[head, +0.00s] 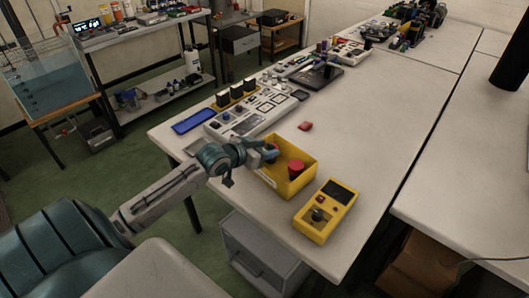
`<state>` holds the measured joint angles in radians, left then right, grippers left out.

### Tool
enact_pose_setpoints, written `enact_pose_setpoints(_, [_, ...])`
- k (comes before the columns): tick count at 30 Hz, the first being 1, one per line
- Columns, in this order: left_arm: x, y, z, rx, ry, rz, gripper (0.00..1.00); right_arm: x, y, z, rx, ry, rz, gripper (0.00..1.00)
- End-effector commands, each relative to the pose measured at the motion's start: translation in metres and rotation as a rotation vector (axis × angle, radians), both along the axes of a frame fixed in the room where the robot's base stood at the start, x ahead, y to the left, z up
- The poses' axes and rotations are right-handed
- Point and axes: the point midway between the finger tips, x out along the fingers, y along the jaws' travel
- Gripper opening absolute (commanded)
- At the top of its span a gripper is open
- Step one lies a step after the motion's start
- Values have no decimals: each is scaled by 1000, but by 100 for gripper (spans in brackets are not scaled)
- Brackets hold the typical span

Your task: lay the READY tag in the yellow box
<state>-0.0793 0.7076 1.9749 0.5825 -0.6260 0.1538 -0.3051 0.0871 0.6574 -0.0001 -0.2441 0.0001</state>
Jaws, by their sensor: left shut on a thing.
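The open yellow box (303,181) stands near the left edge of the white table. A red cylinder (296,168) stands inside it. My left gripper (268,153) reaches in from the left and is at the box's far left rim. It is shut on a small blue tag-like piece (272,155), mostly hidden by the fingers and too small for any lettering to be read. I cannot tell whether that piece touches the box. My right gripper is not in view.
A yellow handheld device (325,211) lies in front of the box. A small red piece (305,126) lies behind it. A grey control panel (250,116) and a blue tray (194,121) are at the back left. The table's middle right is clear.

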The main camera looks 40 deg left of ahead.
Motion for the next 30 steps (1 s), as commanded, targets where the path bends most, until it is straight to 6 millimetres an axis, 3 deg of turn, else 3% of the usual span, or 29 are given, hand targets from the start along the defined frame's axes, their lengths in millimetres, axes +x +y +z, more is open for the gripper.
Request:
enact_pose_setpoints(5, [0, 0, -18, -2, 0, 1, 27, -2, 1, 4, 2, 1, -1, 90])
enact_pose_setpoints(15, [-1, 0, -22, 0, -1, 1, 27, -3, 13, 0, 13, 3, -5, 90])
enact_pose_setpoints(27, [-1, 0, -31, 0, -1, 1, 27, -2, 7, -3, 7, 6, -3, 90])
enact_pose_setpoints(28, [-1, 0, -31, 0, 0, 1, 50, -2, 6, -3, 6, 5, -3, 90])
enact_pose_setpoints(30, [-1, 0, -31, 0, 0, 1, 63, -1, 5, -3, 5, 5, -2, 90])
